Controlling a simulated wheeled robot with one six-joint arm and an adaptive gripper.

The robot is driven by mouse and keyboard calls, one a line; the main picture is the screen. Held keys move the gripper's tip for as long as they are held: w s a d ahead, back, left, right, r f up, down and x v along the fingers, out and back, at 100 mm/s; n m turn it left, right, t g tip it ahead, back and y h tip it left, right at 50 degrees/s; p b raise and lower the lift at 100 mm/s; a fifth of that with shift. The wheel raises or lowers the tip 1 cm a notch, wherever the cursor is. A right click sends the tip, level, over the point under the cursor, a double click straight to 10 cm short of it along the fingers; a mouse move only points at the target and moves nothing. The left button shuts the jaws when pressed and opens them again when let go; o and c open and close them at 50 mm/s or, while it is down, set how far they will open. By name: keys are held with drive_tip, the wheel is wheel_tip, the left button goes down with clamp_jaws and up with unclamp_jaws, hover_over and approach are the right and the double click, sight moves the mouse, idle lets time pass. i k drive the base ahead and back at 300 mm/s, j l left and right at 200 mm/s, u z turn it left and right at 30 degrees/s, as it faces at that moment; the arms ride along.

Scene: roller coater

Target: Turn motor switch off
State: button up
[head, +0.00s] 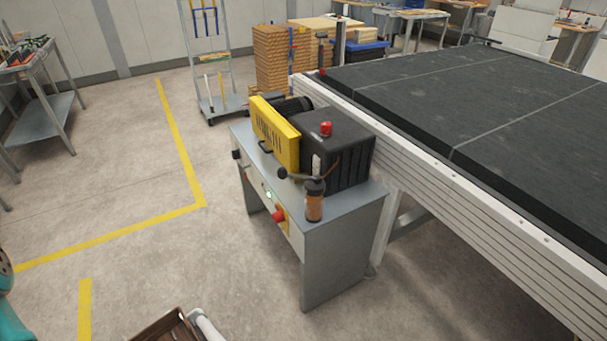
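A grey metal cabinet (338,254) stands in the middle of the view and carries a yellow guard (274,133) and a black ribbed motor housing (345,160). On its front face are a red knob on a yellow plate (279,215), a small lit greenish-white button (268,195) and a black knob (236,154) near the left end. I cannot tell which of these is the motor switch, or its setting. A red button (326,128) sits on top of the black housing. My gripper is not in view.
A long black conveyor-like bed (480,95) with a pale metal side rail (470,195) runs along the right. An orange-brown jar (314,203) stands on the cabinet's front corner. A brown tray (165,328) shows at the bottom edge. The floor left of the cabinet is clear, with yellow lines.

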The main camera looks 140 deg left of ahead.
sight(278, 218)
drive_tip(key=u, duration=3.75)
drive_tip(key=k+l+u, duration=0.3)
drive_tip(key=l, duration=0.2)
drive_tip(key=i+j+u, duration=0.1)
drive_tip(key=j+u, duration=0.25)
drive_tip(key=i+j+u, duration=0.1)
drive_tip(key=u, duration=0.3)
